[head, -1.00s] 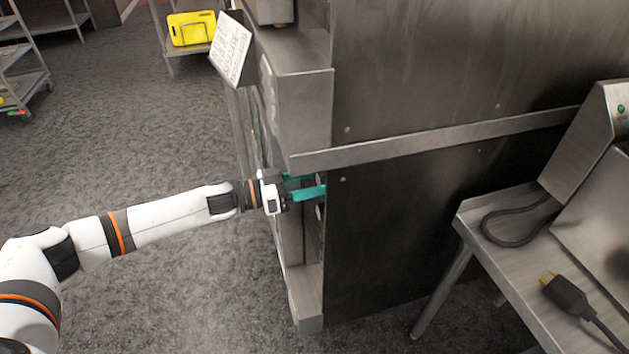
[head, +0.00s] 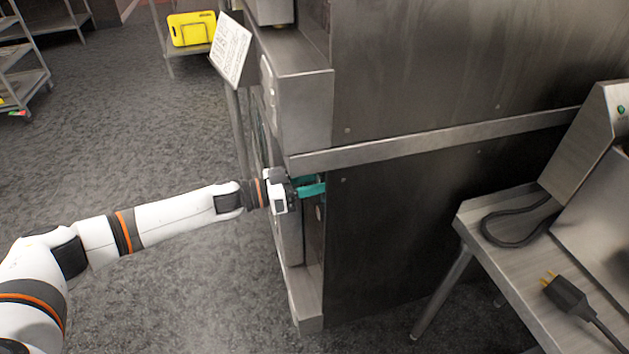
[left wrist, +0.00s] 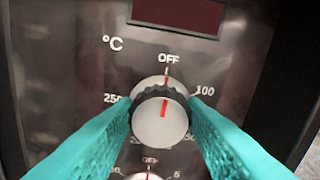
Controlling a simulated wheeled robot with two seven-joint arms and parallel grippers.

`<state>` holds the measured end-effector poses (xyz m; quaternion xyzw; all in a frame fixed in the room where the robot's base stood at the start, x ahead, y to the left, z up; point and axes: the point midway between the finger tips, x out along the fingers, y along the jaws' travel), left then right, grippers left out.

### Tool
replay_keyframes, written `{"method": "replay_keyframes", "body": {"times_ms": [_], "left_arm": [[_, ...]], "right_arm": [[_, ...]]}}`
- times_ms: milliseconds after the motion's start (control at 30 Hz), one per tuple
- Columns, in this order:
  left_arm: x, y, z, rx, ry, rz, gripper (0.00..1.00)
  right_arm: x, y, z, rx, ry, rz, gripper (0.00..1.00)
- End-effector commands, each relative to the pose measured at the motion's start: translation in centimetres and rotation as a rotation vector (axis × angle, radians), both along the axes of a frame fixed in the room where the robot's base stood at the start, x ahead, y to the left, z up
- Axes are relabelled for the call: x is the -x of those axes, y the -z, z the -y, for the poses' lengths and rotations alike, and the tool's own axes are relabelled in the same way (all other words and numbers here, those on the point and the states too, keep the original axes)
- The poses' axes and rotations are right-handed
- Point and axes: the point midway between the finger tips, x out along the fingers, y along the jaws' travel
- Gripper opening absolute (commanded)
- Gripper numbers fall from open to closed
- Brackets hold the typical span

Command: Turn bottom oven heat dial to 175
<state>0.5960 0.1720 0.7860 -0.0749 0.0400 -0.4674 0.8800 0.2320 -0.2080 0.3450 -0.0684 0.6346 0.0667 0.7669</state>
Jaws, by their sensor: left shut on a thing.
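The heat dial (left wrist: 161,120) is a round knob with a silver face, a dark ridged rim and a red pointer line. It shows in the left wrist view on a dark panel marked °C. The pointer is up, close to the OFF mark. The 100 label is at upper right and 250 at left; the lower numbers are partly hidden by the teal fingers. My left gripper (left wrist: 160,110) is shut on the dial, one finger on each side. In the head view my left gripper (head: 312,187) is at the oven front; the dial is hidden there. My right gripper is not in view.
A second dial (left wrist: 146,177) is partly visible just below, and a dark red display (left wrist: 180,14) is above. The steel oven (head: 420,230) has a protruding ledge above my gripper. A steel table (head: 500,225) with a plug and cable is at right.

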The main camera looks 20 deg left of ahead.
Motion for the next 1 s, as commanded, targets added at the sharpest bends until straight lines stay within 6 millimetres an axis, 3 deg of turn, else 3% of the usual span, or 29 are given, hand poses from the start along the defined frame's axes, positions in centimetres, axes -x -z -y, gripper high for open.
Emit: {"method": "replay_keyframes", "body": {"times_ms": [600,1000], "left_arm": [[0.1,-0.1,0.1,-0.257,0.000,0.383,0.16],[0.2,0.1,0.1,-0.471,-0.001,0.699,0.16]], "right_arm": [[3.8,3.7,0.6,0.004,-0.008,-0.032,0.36],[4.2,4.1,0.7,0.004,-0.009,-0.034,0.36]]}}
